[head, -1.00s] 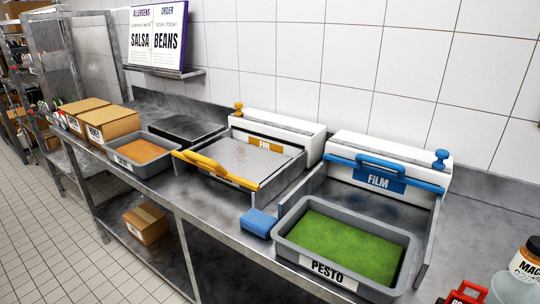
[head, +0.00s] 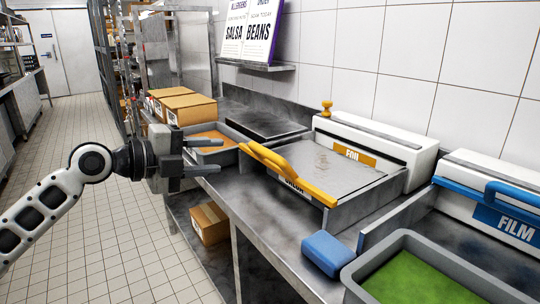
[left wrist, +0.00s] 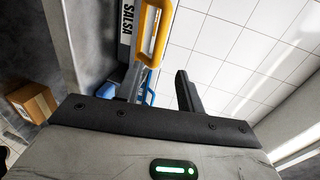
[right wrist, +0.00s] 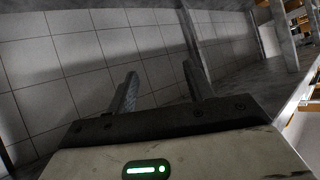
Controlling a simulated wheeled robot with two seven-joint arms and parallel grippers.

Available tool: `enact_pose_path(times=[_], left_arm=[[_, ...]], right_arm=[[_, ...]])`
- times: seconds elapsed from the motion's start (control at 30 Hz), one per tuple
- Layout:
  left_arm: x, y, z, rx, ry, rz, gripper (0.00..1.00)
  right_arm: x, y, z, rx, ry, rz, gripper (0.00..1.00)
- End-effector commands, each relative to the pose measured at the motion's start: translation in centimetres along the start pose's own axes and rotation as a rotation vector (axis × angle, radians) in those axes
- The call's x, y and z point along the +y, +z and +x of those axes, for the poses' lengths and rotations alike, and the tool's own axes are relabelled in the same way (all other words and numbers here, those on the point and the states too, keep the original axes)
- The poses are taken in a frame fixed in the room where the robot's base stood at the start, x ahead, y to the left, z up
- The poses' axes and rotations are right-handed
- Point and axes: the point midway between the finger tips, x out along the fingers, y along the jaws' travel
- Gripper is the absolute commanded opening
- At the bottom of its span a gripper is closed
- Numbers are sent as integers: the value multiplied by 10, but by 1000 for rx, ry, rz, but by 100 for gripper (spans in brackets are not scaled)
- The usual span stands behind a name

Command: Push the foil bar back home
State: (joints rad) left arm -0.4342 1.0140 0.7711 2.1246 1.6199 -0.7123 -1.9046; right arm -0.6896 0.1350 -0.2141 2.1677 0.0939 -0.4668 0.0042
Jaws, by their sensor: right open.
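The yellow foil bar (head: 290,176) with its raised handle lies across the front of the left dispenser, pulled away from its white housing (head: 376,148) with the yellow label. A grey foil sheet (head: 330,165) spans between bar and housing, over a tray whose label is partly hidden. My left gripper (head: 222,157) is open and empty, left of the bar and apart from it. The left wrist view shows the yellow handle (left wrist: 153,32) beyond the open fingers. My right gripper (right wrist: 160,78) is open and empty in the right wrist view, facing floor tiles.
A blue sponge (head: 328,252) and a green pesto tray (head: 358,274) sit on the counter at right. The blue film bar (head: 515,206) rests against its own housing. An orange-filled tray (head: 222,153) and cardboard boxes (head: 187,108) stand beyond my left gripper.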

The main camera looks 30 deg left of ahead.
Motion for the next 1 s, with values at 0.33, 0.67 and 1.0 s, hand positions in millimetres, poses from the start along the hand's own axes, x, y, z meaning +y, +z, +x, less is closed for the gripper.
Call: enact_pose_path(times=[0.33,0.67,1.0], left_arm=[[1,1,60,-2,7,6,38],[-2,1,84,-4,-4,-1,38],[-3,1,112,-3,-5,-5,38]], right_arm=[[0,-1,-1,-3,3,-5,52],[0,-3,-2,-7,5,-10,52],[2,-6,-7,-25,15,-31,52]])
